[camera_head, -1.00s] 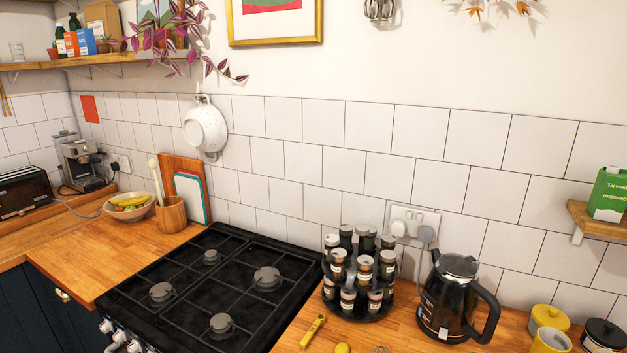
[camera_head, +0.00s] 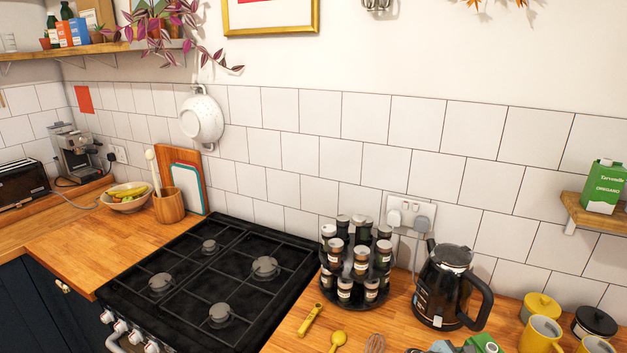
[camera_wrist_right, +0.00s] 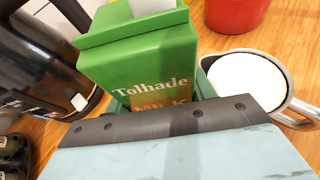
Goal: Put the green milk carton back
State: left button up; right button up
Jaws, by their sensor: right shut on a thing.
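The green milk carton (camera_wrist_right: 140,60), lettered "Tolhade MILK", fills the upper middle of the right wrist view, with a pale cap at its top. My right gripper (camera_wrist_right: 165,120) is shut on it; its dark-edged pad covers the lower part of the carton. In the head view only a green top (camera_head: 484,343) shows at the bottom edge, beside grey parts of my gripper. My left gripper is not in view.
A black glass kettle (camera_head: 448,285) and a spice rack (camera_head: 355,262) stand behind the carton's place on the worktop. Yellow (camera_head: 540,334) and black pots are at right. The wrist view shows a metal jug with white contents (camera_wrist_right: 245,82) and a red pot (camera_wrist_right: 236,12).

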jog(key=shift+w+f+n, duration=0.1)
jog(key=shift+f+n, duration=0.2)
jog(key=shift+f, duration=0.05)
